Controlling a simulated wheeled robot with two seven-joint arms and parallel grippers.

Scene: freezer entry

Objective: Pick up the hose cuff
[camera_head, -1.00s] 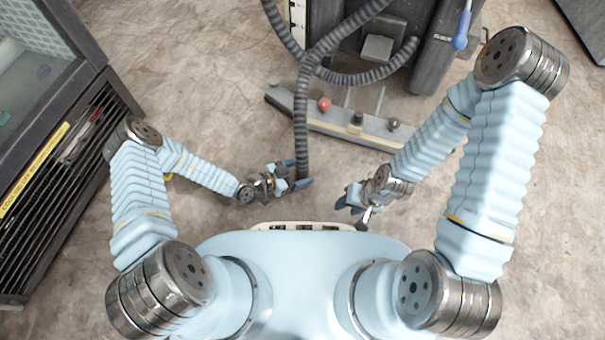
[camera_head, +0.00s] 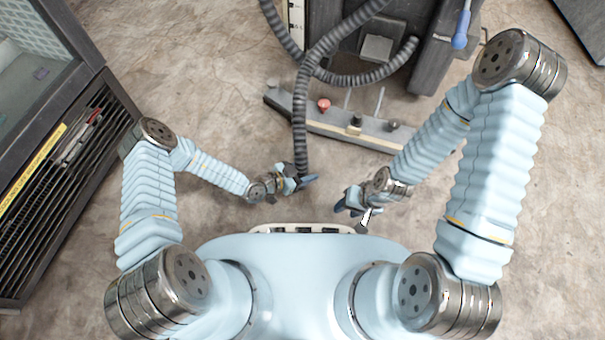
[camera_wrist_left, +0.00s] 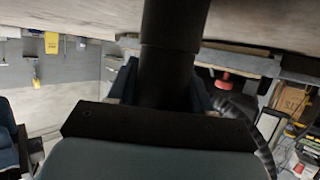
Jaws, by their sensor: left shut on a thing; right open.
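The dark ribbed hose (camera_head: 300,120) hangs down from the machine at the top of the head view. Its lower end, the smooth black cuff, shows in the left wrist view (camera_wrist_left: 168,75), running between the fingers. My left gripper (camera_head: 300,181) is shut on the hose cuff at the hose's lower end; the fingers partly hide the cuff in the head view. My right gripper (camera_head: 350,203) is open and empty, a short way to the right of the cuff and slightly lower in the picture.
A grey machine (camera_head: 385,45) stands at the top, with a low bar (camera_head: 335,130) carrying a red knob (camera_head: 323,105) in front. A dark glass-fronted cabinet (camera_head: 60,150) stands at the left. The floor between the cabinet and the bar is clear.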

